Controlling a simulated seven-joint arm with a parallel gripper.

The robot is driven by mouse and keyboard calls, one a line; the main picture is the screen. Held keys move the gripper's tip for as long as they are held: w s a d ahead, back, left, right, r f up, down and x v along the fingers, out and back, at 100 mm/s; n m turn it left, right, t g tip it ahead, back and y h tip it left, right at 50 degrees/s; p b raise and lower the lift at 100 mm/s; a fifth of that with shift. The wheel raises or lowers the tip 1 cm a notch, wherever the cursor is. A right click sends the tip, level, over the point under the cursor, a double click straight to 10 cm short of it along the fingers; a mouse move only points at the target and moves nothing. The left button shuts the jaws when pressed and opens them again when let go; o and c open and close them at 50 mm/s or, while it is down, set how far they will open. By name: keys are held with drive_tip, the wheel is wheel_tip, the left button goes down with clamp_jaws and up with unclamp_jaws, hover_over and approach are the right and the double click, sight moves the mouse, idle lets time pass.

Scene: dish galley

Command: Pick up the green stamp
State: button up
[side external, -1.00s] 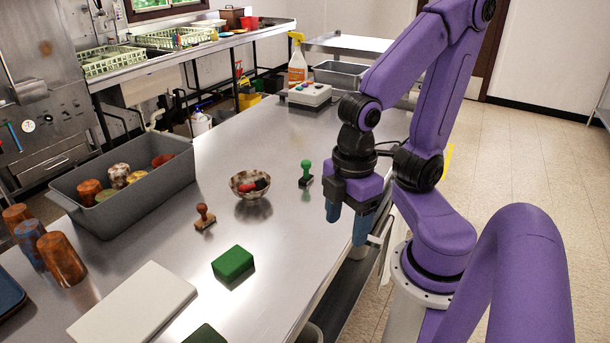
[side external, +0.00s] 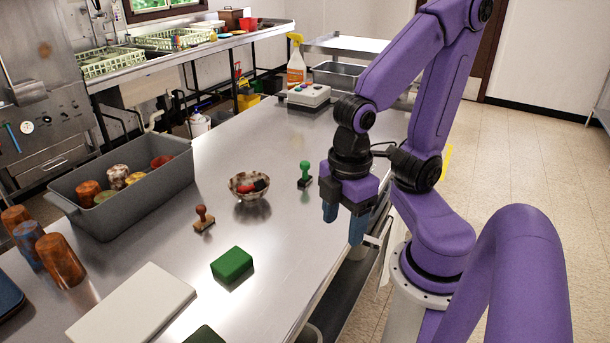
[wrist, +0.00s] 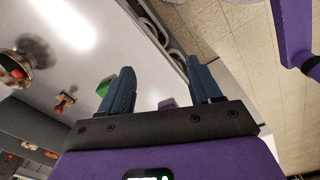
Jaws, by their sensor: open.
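The green stamp (side external: 305,174) stands upright on the steel table in the side view, with a green knob handle and a dark base. My gripper (side external: 344,224) is to its right and nearer the camera, by the table's right edge, apart from the stamp. Its two blue fingers are spread and nothing is between them. The wrist view shows the open fingers (wrist: 161,86) pointing over the table edge. I cannot make out the green stamp in that view.
A speckled bowl (side external: 249,187) with red and black items, a brown stamp (side external: 204,219) and a green block (side external: 233,265) are left of my gripper. A grey bin (side external: 125,202) with cups, loose cups and a white board (side external: 132,304) lie farther left. A button box (side external: 309,95) stands behind.

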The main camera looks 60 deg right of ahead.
drive_tip(key=w+d+f+n+h, duration=0.1)
drive_tip(key=w+d+f+h, duration=0.15)
drive_tip(key=w, duration=0.45)
drive_tip(key=w+d+f+h, duration=0.1)
drive_tip(key=w+d+h, duration=0.3)
drive_tip(key=w, duration=0.3)
drive_tip(key=n+g+h, duration=0.1)
drive_tip(key=n+h, duration=0.3)
drive_tip(key=h, duration=0.3)
approach(304, 163)
drive_tip(key=x, duration=1.2)
drive_tip(key=shift+d, duration=0.2)
drive_tip(key=c, duration=1)
